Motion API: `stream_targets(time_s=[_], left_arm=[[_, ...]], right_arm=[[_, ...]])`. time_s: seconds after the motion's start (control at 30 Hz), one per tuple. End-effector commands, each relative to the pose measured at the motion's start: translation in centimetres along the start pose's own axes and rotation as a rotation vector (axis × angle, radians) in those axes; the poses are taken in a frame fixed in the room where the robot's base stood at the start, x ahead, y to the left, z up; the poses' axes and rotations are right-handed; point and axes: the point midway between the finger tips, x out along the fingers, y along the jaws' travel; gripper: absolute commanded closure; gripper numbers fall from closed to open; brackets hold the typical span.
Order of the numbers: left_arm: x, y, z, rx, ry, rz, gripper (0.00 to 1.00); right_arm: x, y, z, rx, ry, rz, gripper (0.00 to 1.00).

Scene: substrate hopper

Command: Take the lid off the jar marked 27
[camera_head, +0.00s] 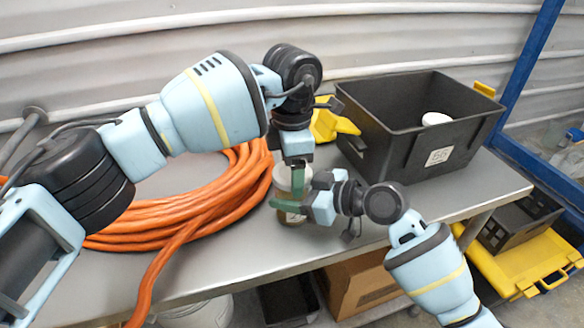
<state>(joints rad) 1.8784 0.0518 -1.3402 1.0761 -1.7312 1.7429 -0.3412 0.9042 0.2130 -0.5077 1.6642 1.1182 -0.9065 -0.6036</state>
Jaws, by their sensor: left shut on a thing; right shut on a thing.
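A small jar (291,223) with a brownish body and a pale lid (281,176) stands near the front edge of the grey bench. Its label is mostly covered, and I cannot read the number. My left gripper (298,186) points down from above and is shut on the lid at the jar's top. My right gripper (287,207) reaches in from the right, level, and is shut on the jar's body. The fingers hide much of the jar. The lid appears to sit on the jar; I see no clear gap.
A coiled orange hose (186,217) covers the bench's left. Bare bench (235,262) shows in front. A cardboard box (365,285) is below.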

Motion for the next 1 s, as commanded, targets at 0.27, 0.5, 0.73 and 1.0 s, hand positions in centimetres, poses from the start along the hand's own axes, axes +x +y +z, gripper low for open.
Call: stream_targets(time_s=[0.27, 0.5, 0.73, 1.0], left_arm=[[-0.01, -0.01, -0.02, -0.186, 0.000, 0.000, 0.58], [-0.02, -0.01, -0.01, -0.189, 0.000, -0.001, 0.58], [-0.02, -0.07, 0.02, -0.186, 0.000, -0.002, 0.09], [0.01, -0.27, 0.18, -0.180, -0.001, -0.006, 0.09]], right_arm=[[0.00, 0.04, 0.04, 0.001, -0.001, 0.001, 1.00], [-0.01, 0.04, 0.05, 0.001, -0.001, 0.001, 1.00], [0.00, 0.05, 0.05, 0.001, -0.001, 0.001, 1.00], [0.01, 0.09, 0.05, 0.002, -0.001, 0.002, 1.00]])
